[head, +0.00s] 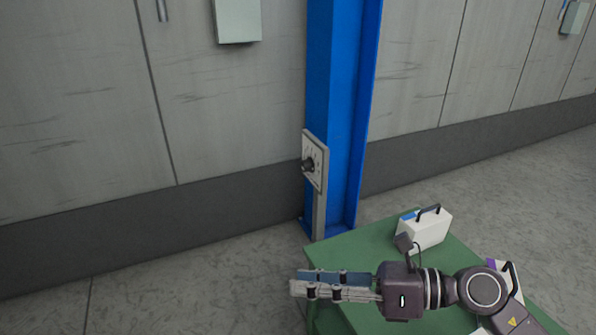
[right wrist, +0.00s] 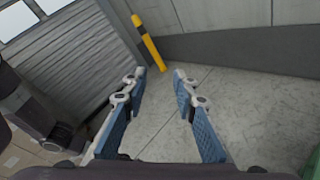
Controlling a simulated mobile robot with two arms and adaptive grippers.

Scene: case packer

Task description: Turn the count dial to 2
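The count dial (head: 308,165) is a dark round knob on a pale plate (head: 319,160), which is fixed to the blue post in the head view. The marks on the plate are too small to read, so its setting cannot be told. My right gripper (head: 296,283) is below the dial in the head view, apart from it and pointing left over the near edge of the green table. In the right wrist view its blue-padded fingers (right wrist: 160,95) are spread with nothing between them. The dial does not show in the right wrist view. My left gripper is not in view.
The blue post (head: 345,100) stands against the grey panelled wall. A green table (head: 355,250) stands in front of it, with a white case with a dark handle (head: 428,232) on top. A yellow post (right wrist: 149,42) shows in the right wrist view. The floor at left is clear.

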